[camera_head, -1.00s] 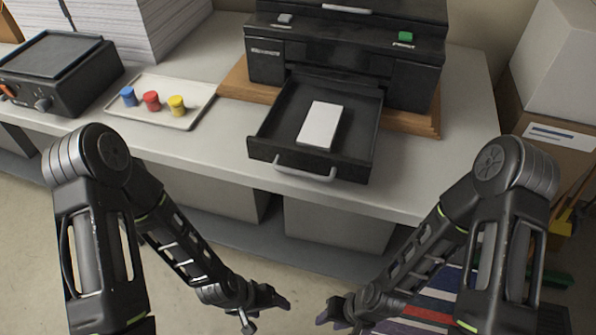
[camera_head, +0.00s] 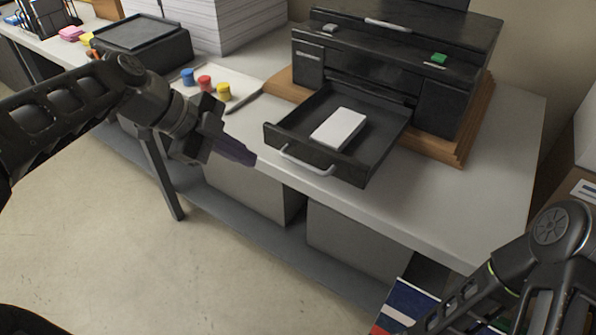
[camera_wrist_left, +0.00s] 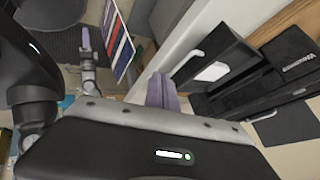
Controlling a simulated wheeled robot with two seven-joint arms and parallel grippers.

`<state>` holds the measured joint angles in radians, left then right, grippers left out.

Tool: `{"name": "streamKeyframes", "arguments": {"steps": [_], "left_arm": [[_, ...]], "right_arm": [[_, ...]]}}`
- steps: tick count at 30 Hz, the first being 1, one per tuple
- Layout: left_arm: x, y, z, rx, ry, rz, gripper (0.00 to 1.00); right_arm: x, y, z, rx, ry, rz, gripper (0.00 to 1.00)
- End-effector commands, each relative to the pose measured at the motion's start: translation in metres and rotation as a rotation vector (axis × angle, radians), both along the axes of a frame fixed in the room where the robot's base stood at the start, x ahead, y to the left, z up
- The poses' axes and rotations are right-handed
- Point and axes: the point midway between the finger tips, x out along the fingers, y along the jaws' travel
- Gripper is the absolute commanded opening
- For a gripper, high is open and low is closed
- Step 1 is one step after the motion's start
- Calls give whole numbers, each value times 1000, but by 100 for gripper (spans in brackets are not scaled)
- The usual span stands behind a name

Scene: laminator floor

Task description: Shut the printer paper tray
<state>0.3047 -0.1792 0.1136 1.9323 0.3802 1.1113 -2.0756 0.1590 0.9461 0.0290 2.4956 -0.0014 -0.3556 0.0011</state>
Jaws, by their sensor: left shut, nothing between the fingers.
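The black printer (camera_head: 400,60) stands on a wooden board at the back of the table. Its paper tray (camera_head: 375,165) is pulled out toward the front and holds a white stack of paper (camera_head: 339,128). The tray has a pale handle (camera_head: 306,160) on its front. My left gripper (camera_head: 250,159) is shut and empty, just left of the tray front and apart from it, near the table's front edge. The left wrist view shows its closed fingers (camera_wrist_left: 161,92) beside the tray (camera_wrist_left: 217,55) and handle (camera_wrist_left: 188,63). My right arm shows at the lower right; its gripper is out of frame.
A small tray with blue, red and yellow pots (camera_head: 205,84) lies behind my left gripper. A black device (camera_head: 135,42) and a large paper stack (camera_head: 225,22) stand at the back left. The table right of the printer tray (camera_head: 440,205) is clear.

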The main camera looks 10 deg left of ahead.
Motion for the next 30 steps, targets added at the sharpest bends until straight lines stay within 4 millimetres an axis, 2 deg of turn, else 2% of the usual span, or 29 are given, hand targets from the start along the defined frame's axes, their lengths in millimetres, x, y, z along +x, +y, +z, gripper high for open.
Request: {"name": "streamKeyframes", "arguments": {"steps": [4, 19, 25, 30], "left_arm": [[-5, -2, -1, 27, -37, -90, 0], [-2, -7, -8, 29, -37, -93, 0], [6, -22, -28, 27, -34, -92, 0], [17, -41, -54, 27, -33, -93, 0]], "right_arm": [[0, 1, 0, 1, -1, 1, 36], [0, 0, 2, 0, 0, 0, 36], [0, 0, 8, 0, 0, 0, 36], [0, 0, 15, 0, 1, 0, 36]]}}
